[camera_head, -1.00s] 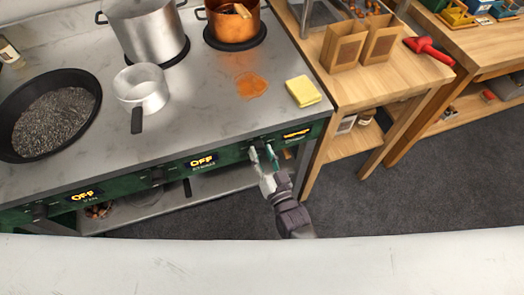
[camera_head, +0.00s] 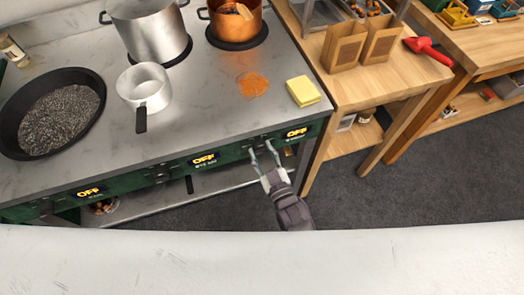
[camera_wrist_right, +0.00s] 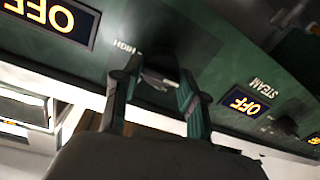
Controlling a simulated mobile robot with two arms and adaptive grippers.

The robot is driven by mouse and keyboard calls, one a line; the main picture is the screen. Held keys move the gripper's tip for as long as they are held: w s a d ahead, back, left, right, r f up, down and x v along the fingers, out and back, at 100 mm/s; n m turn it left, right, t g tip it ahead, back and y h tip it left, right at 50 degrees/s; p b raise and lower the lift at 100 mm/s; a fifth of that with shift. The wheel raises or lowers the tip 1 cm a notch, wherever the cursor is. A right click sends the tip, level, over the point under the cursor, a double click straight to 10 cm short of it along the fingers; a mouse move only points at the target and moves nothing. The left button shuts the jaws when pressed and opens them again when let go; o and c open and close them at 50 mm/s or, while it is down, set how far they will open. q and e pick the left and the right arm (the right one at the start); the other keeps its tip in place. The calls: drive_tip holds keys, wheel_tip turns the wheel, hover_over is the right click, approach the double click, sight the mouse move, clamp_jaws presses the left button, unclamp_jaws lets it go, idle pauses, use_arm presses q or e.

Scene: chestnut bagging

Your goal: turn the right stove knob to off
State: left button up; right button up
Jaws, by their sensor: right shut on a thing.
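The right stove knob (camera_wrist_right: 160,72) is a dark knob on the green front panel (camera_wrist_right: 215,60), beside a small "HIGH" label. My right gripper (camera_head: 263,152) is at the panel with one finger on each side of this knob, shut on it; the wrist view shows the fingers (camera_wrist_right: 155,90) too. The knob is mostly hidden by the fingers in the head view. The display (camera_head: 297,132) to its right reads OFF, and it also shows upside down in the wrist view (camera_wrist_right: 55,17). My left gripper is not in view.
The middle display (camera_head: 204,160) and left display (camera_head: 89,192) also read OFF. On the stove top stand a copper pot (camera_head: 234,28), a steel pot (camera_head: 147,32), a saucepan (camera_head: 145,92) and a black pan (camera_head: 92,128). A yellow sponge (camera_head: 302,92) lies near the right edge.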

drive_tip(key=shift+d+f, duration=0.1)
drive_tip(key=shift+f, duration=0.15)
drive_tip(key=o, duration=0.9)
drive_tip(key=shift+o, duration=1)
drive_tip(key=shift+r, duration=0.15)
drive_tip(key=shift+s, duration=0.1)
drive_tip(key=v, duration=1.2)
